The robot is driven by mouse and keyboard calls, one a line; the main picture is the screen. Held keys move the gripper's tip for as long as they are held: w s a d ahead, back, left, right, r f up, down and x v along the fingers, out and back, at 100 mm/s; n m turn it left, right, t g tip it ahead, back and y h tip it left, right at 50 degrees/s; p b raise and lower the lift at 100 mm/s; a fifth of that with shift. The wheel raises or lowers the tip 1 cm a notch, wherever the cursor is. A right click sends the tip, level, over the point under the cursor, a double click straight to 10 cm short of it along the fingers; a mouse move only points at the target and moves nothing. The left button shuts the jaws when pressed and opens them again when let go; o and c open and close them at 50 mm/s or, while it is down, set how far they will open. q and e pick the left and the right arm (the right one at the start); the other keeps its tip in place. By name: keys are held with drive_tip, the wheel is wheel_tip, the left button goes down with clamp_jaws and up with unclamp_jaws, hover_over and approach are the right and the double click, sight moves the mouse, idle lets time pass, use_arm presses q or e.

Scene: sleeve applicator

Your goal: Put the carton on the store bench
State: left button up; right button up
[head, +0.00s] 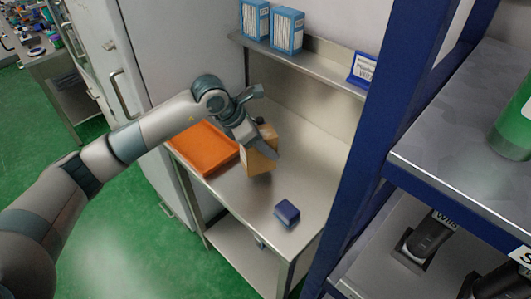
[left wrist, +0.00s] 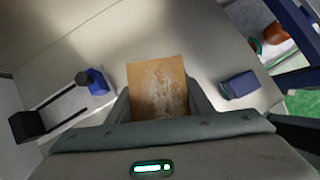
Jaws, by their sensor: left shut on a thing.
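A tan cardboard carton (head: 257,158) is held between the fingers of my left gripper (head: 262,143) over the steel store bench (head: 318,164). The carton also shows in the left wrist view (left wrist: 158,84), with its pale-marked top between the two fingers. My left gripper is shut on it. I cannot tell whether the carton's underside touches the bench top. My right gripper is not in view.
An orange tray (head: 204,149) lies on the bench left of the carton. A small dark blue box (head: 287,212) sits near the front. Blue-white boxes (head: 287,31) stand on the shelf above. A blue post (head: 375,130) borders the right.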

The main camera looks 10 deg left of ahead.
use_arm(q)
wheel_tip(320, 180, down, 3)
drive_tip(key=shift+r+p, duration=0.2)
drive_tip(key=shift+p, duration=0.7)
drive_tip(key=shift+f, duration=0.55)
drive_tip(key=shift+f, duration=0.15)
drive_tip(key=o, duration=1.3)
